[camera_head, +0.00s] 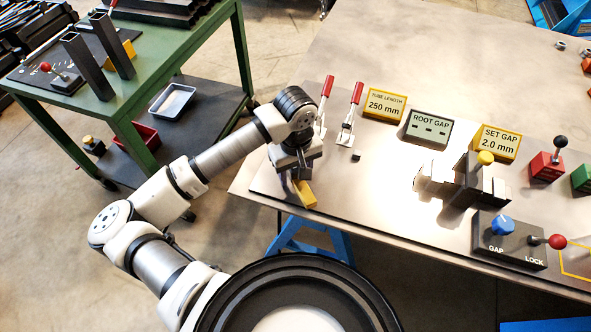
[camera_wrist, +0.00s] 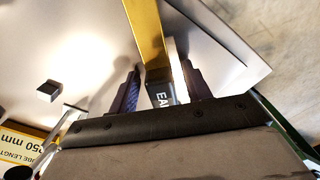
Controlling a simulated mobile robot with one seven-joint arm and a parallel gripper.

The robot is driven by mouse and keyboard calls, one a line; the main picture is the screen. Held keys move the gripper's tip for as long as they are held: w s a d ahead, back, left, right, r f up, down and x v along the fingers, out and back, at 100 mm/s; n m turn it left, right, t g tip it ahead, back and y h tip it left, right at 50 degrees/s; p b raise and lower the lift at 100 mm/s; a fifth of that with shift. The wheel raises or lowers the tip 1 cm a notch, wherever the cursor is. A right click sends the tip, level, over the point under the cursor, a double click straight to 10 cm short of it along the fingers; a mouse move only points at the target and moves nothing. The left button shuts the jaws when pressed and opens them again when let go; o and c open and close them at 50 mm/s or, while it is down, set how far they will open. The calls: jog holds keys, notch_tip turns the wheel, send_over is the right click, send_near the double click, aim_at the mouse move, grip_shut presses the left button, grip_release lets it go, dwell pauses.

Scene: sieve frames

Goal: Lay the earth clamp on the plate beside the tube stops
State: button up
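The earth clamp (camera_head: 304,194) is a yellow bar at the left end of the bench top, under my gripper. In the wrist view the yellow bar (camera_wrist: 146,35) runs away from a black block marked "EA". My gripper (camera_head: 297,172) points down over it; in the wrist view (camera_wrist: 160,85) its two dark fingers stand on either side of the clamp, with gaps showing. I cannot tell whether the clamp touches the surface. The plate (camera_head: 380,185) is pale metal. A small dark block (camera_head: 356,157), perhaps a tube stop, stands on it and shows in the wrist view (camera_wrist: 48,90).
Two red-handled toggle clamps (camera_head: 347,122) stand just right of my gripper. Signs for tube length (camera_head: 384,105), root gap (camera_head: 428,128) and set gap (camera_head: 500,143) stand behind. A fixture (camera_head: 465,183) and knob box (camera_head: 510,240) lie right. A green cart (camera_head: 150,80) stands left.

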aim_at(296, 169)
jog(key=shift+r, duration=0.1)
notch_tip(296, 169, up, 12)
jog(key=b, duration=0.2)
dwell(0.4)
